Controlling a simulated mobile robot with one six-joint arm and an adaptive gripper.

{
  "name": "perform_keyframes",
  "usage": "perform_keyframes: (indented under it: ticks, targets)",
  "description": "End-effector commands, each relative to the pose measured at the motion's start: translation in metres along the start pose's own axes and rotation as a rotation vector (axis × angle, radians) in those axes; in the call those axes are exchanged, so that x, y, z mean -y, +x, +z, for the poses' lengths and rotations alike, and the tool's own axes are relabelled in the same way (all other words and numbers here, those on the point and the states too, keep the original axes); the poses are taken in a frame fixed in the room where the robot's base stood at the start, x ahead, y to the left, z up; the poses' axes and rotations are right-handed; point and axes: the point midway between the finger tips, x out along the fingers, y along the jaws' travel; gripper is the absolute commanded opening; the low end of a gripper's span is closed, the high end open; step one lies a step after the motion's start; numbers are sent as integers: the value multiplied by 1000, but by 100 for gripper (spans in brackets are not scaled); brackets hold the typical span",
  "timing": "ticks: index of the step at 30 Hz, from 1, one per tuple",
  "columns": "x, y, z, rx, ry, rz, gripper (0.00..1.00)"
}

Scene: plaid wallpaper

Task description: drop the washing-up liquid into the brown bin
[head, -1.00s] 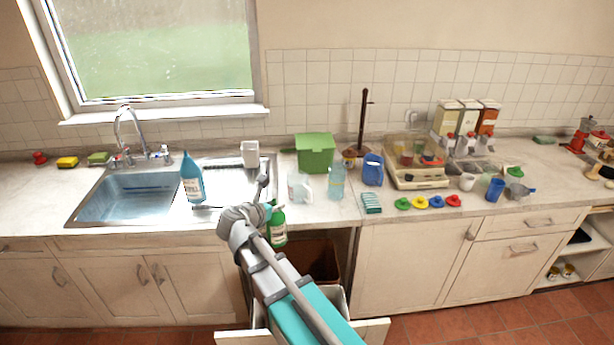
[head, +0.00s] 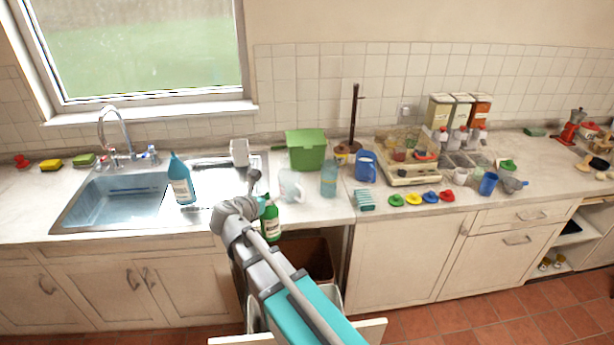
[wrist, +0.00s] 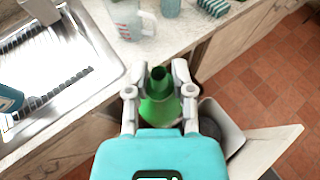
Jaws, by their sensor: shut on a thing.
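The washing-up liquid, a green bottle with a pale label (head: 271,222), is upright in my gripper (wrist: 158,92). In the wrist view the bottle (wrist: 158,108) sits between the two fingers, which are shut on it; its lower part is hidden. In the head view the bottle is in front of the counter's front edge, with my arm partly covering the gripper. The brown bin (head: 317,258) stands in the pulled-out unit under the counter, below and to the right of the bottle. My arm hides part of it.
A pale grey bin (wrist: 222,122) is in the same pull-out, nearer me. A blue bottle (head: 181,182) stands by the sink (head: 110,200).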

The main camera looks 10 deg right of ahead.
Motion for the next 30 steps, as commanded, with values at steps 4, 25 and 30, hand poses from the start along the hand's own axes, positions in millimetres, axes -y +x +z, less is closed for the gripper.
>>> perform_keyframes:
  ticks: [4,25,30]
  targets:
    - [0,18,16,-1,16,-39,0]
    - [38,132,97,-6,120,-303,0]
    - [39,132,96,-6,120,-304,0]
